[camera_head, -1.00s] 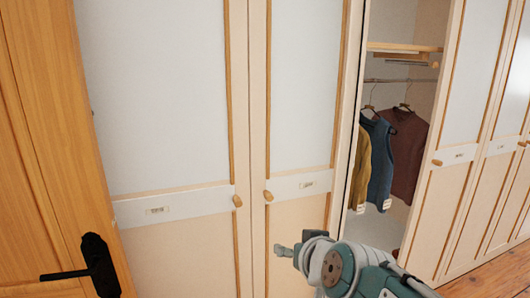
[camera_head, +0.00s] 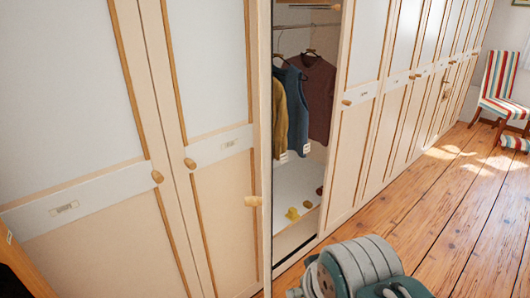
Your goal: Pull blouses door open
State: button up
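The wardrobe has a row of cream doors with wooden knobs and small label plates whose writing is too small to read, so I cannot tell which door is the blouses door. Two shut doors, the left door (camera_head: 62,110) and the door beside it (camera_head: 207,65), have knobs (camera_head: 157,177) and (camera_head: 190,163). A narrow door (camera_head: 265,120) stands open, nearly edge-on, with its knob (camera_head: 253,201) pointing left. Right of it is an open compartment with a blue vest (camera_head: 291,105) and other hanging clothes. My gripper (camera_head: 294,292) is at the bottom edge, mostly cut off, apart from every visible knob.
More shut doors (camera_head: 360,60) run off to the right. A striped chair (camera_head: 500,85) stands at the far right. The wooden floor (camera_head: 440,210) is clear between it and the wardrobe. Small yellow items (camera_head: 293,213) lie in the compartment's bottom.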

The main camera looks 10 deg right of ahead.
aim_at(367, 25)
jog(key=i+j+z, duration=0.15)
jog(key=j+z, duration=0.45)
jog(key=j, duration=0.25)
jog(key=l, duration=0.45)
jog(key=i+l, duration=0.1)
jog(key=l, duration=0.3)
jog(key=i+l, duration=0.15)
jog(key=l, duration=0.2)
jog(key=i+l, duration=0.1)
jog(key=l, duration=0.25)
jog(key=i+l+z, duration=0.1)
jog(key=l, duration=0.25)
jog(key=i+l, duration=0.15)
jog(key=l, duration=0.2)
jog(key=i+l, duration=0.15)
jog(key=l, duration=0.15)
jog(key=i+j, duration=0.15)
jog(key=i, duration=0.3)
jog(key=i+j+z, duration=0.1)
jog(key=i, duration=0.35)
jog(key=i+j, duration=0.2)
jog(key=i, duration=0.2)
